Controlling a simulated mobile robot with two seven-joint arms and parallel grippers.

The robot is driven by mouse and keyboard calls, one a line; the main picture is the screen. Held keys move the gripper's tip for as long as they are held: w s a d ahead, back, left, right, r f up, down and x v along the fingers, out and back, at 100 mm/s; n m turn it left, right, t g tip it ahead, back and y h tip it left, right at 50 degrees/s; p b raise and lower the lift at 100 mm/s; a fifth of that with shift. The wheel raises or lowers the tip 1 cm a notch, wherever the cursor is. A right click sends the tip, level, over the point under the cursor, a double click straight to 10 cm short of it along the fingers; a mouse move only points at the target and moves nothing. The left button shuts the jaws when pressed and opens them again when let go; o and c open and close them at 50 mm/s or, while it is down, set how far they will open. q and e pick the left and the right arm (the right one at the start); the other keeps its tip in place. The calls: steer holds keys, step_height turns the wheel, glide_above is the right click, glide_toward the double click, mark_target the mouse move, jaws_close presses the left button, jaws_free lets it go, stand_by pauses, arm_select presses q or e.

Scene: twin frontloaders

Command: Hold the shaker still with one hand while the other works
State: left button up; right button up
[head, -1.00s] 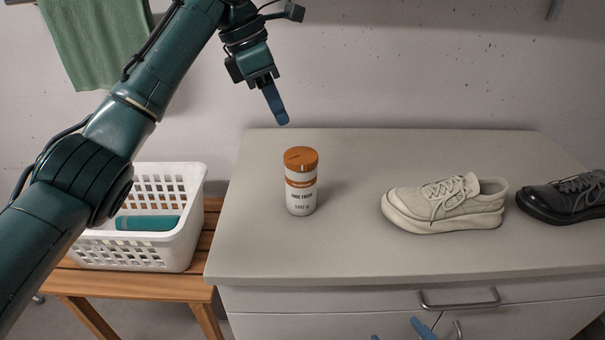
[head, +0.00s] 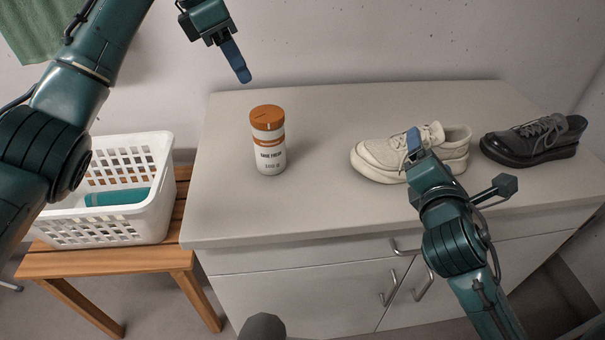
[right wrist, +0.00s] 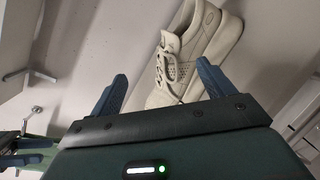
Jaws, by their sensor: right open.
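The shaker (head: 268,142), a white can with an orange lid and an orange band, stands upright on the grey cabinet top. Nothing touches it. My left gripper (head: 239,72) hangs above and behind it, a little to its left and apart from it. Its blue fingers overlap edge-on, so its opening cannot be judged. My right gripper (head: 414,138) is at the cabinet's front, in front of the cream shoe (head: 375,160), well right of the shaker. In the right wrist view the right gripper (right wrist: 161,74) has its two blue fingers apart, with the cream shoe beyond them.
A black shoe (head: 530,140) stands at the right of the cabinet top (head: 320,205). A white basket (head: 150,205) with a teal item (head: 117,197) sits on a wooden bench (head: 100,262) at left. A green towel (head: 38,28) hangs behind. The top around the shaker is clear.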

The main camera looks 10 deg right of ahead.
mark_target(267, 133)
steer(key=a+n+y, duration=0.1)
steer(key=a+n, duration=0.1)
steer(key=a, duration=0.1)
steer(key=w+a+f+n+y, duration=0.1)
steer(key=a+n, duration=0.1)
steer(key=a, duration=0.2)
steer(key=w+a+n+t+y, duration=0.1)
steer(key=a, duration=0.2)
steer(key=shift+w+a+f+n+y, duration=0.15)
steer(key=shift+a+f+n+y, duration=0.1)
steer(key=shift+n+y, duration=0.15)
steer(key=a+n+y, duration=0.1)
steer(key=a+n, duration=0.1)
steer(key=a, duration=0.2)
steer(key=a+n+y, duration=0.2)
steer(key=a+n, duration=0.1)
steer(key=a, duration=0.2)
steer(key=a+f+n+y, duration=0.1)
steer(key=a+n+y, duration=0.1)
steer(key=a+n, duration=0.1)
steer(key=shift+s+a+t, duration=0.3)
steer(key=shift+s+a, duration=0.1)
steer(key=shift+a, duration=0.45)
steer(key=shift+w+a+n, duration=0.1)
steer(key=shift+a+n, duration=0.15)
steer(key=shift+n, duration=0.15)
steer(key=x, duration=1.2)
steer(key=shift+w+a+f, duration=0.1)
steer(key=shift+w+a, duration=0.1)
steer(key=shift+w, duration=0.15)
